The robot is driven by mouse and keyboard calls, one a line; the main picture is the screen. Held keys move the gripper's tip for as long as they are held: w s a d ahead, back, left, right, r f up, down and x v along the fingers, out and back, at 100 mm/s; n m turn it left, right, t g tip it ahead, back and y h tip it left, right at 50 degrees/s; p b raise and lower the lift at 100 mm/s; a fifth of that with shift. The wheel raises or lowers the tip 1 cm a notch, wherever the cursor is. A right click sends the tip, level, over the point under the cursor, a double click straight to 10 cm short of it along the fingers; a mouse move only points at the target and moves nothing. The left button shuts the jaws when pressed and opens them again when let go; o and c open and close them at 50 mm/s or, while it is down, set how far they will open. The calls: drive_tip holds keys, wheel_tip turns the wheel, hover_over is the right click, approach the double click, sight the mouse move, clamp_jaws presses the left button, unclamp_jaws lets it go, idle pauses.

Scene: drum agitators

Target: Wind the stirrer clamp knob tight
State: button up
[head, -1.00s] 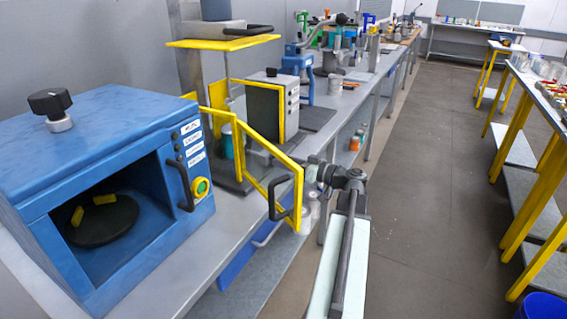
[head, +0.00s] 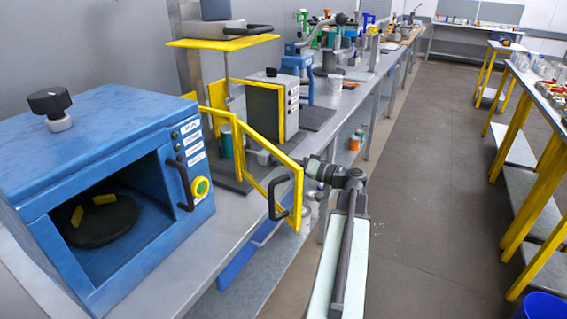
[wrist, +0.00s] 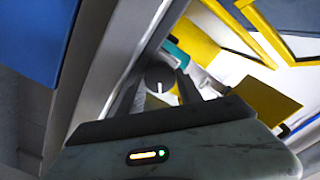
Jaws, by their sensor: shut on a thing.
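In the wrist view, a dark round knob (wrist: 160,76) with a white pointer line sits between the two dark fingers of my gripper (wrist: 158,92). My gripper is shut on it. In the head view my gripper (head: 312,168) is at the yellow-framed open door, at the bench's front edge. The door frame partly hides it, and the knob cannot be made out there. The fingers cover the knob's sides in the wrist view, so how tight it is cannot be told.
A blue drum machine (head: 110,150) with an open front and a black top knob (head: 50,102) stands at the left. The yellow door (head: 283,190) juts out beside my arm. A grey cabinet (head: 268,105) stands behind. The floor aisle (head: 430,170) to the right is clear.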

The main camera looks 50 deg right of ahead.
drive_tip(key=shift+m, duration=0.9)
drive_tip(key=o, duration=1.4)
drive_tip(key=shift+s, duration=0.1)
